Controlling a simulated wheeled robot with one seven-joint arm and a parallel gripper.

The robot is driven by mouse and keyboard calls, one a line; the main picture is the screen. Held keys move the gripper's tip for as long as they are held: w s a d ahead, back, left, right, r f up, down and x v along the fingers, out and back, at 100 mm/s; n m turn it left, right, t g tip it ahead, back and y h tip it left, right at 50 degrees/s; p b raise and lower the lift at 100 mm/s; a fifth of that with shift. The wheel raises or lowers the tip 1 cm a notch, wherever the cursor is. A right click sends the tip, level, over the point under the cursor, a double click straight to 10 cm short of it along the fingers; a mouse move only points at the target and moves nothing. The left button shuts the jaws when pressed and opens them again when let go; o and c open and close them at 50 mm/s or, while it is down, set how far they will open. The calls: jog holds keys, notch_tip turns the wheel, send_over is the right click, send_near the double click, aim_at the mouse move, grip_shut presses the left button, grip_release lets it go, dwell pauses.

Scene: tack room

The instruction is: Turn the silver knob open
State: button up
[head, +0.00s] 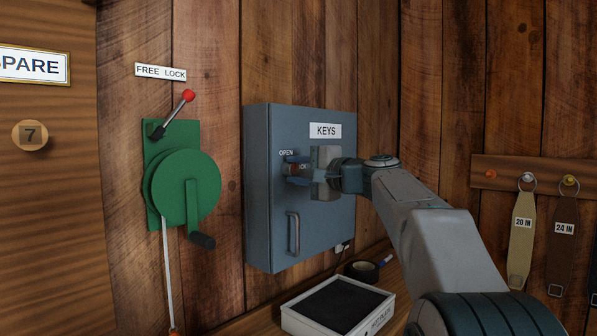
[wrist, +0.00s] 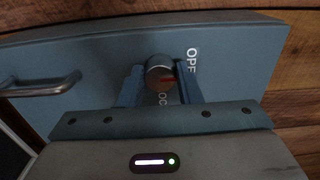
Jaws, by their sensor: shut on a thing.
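The silver knob (wrist: 160,72) sits on the front of the blue-grey key cabinet (head: 282,124), below an "OPEN" label (head: 286,153). My gripper (head: 297,171) is at the cabinet front, its two blue fingers on either side of the knob and shut on it. In the wrist view the knob's red mark points right, toward the side of the partly hidden "OPEN" label (wrist: 192,60). Part of a second label (wrist: 162,98) shows beneath the knob there, mostly hidden. In the head view the fingers hide most of the knob. The cabinet door looks shut.
A bar handle (head: 293,234) stands out from the cabinet door below my gripper. A green crank winch (head: 182,186) with a red-tipped lever is on the wall at left. A tray (head: 300,320), tape roll and marker lie below. Straps (head: 522,240) hang at right.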

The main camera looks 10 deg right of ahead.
jog(key=o, duration=1)
jog(key=shift+c, duration=0.2)
jog(key=shift+d, duration=0.1)
jog(key=v, duration=1.3)
jog(key=shift+s+d, duration=0.2)
jog(key=shift+s, duration=0.15)
jog(key=shift+a, duration=0.1)
